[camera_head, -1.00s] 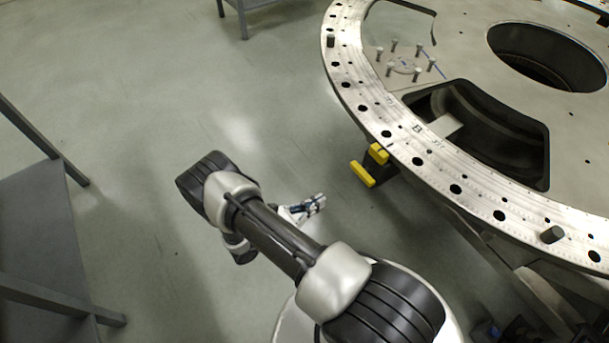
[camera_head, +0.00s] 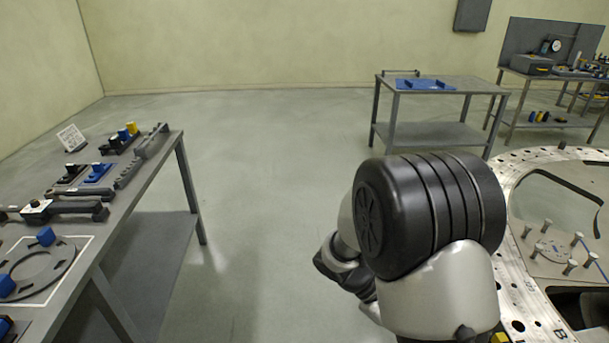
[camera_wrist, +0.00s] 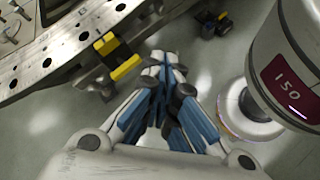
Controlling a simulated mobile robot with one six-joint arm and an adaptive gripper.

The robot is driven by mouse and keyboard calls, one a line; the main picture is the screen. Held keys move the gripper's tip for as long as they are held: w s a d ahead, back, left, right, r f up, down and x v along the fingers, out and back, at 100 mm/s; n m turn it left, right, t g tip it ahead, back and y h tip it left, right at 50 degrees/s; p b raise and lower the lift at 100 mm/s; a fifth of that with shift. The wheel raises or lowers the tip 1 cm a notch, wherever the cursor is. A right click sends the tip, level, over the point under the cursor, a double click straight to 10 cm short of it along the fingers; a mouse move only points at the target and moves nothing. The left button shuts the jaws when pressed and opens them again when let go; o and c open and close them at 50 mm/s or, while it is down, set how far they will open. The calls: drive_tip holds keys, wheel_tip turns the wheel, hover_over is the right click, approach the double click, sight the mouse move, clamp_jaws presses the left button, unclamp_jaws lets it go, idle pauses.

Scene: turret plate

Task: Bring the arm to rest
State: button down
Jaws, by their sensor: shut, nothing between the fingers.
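My gripper (camera_wrist: 166,62) shows in the wrist view with its blue-padded fingers together at the tips and nothing between them. It hangs above the floor, beside the rim of the turret plate (camera_wrist: 62,48), and touches nothing that I can see. In the head view my arm (camera_head: 425,215) is folded up in the lower right, and its dark joint covers part of the turret plate (camera_head: 530,310). My gripper is hidden behind the arm in that view.
A workbench (camera_head: 150,180) with tools and blue parts stands at left. A table (camera_head: 440,85) with a blue item stands at the back. A yellow block (camera_wrist: 122,66) sits by the plate's rim. The floor (camera_head: 260,180) between is clear.

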drive_tip(key=s+a+r+m+t+y, duration=0.3)
drive_tip(key=s+a+r+t+y, duration=0.1)
drive_tip(key=r, duration=0.4)
drive_tip(key=s+a+r+m+t+y, duration=0.4)
drive_tip(key=s+a+r+t+y, duration=0.1)
drive_tip(key=s+r, duration=0.3)
drive_tip(key=shift+s+a+y, duration=0.15)
drive_tip(key=shift+a+y, duration=0.25)
drive_tip(key=shift+a, duration=0.25)
drive_tip(key=shift+f, duration=0.1)
